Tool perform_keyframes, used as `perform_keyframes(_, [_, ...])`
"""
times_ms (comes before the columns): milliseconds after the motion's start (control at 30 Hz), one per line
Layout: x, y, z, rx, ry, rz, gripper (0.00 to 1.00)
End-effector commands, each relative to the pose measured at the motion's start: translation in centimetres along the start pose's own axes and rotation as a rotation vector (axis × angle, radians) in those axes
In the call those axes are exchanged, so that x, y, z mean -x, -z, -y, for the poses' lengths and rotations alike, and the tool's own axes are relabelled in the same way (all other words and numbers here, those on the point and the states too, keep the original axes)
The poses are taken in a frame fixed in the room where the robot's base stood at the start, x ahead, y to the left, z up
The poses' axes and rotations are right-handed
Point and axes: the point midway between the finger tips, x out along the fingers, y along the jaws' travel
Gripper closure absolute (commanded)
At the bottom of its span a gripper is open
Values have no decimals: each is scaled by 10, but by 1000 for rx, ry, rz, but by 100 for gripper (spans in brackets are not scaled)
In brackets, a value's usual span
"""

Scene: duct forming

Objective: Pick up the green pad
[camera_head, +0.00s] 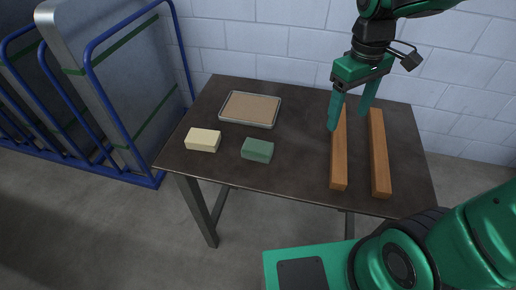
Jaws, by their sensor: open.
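The green pad (257,150) is a small dark green block lying on the dark table (290,178), near its front edge and left of the middle. My gripper (349,122) is at the right side of the table, pointing down with its two green fingers apart and nothing visible between them. It is to the right of and behind the pad, clear of it. The fingertips are close to the left wooden bar (339,160); I cannot tell whether they touch it.
A cream block (203,140) lies left of the pad. A shallow tray with a brown inside (279,104) sits behind them. A second wooden bar (379,155) lies at the right. A blue rack (120,178) stands left of the table. The table between pad and bars is clear.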

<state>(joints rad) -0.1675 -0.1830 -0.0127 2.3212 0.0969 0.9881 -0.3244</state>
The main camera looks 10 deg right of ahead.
Motion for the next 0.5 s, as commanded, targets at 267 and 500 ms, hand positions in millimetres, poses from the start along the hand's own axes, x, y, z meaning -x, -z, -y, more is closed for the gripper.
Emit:
perform_keyframes(267, [-13, 97, 132, 584, 24, -18, 31])
perform_keyframes(500, [-23, 116, 185, 769, 41, -26, 31])
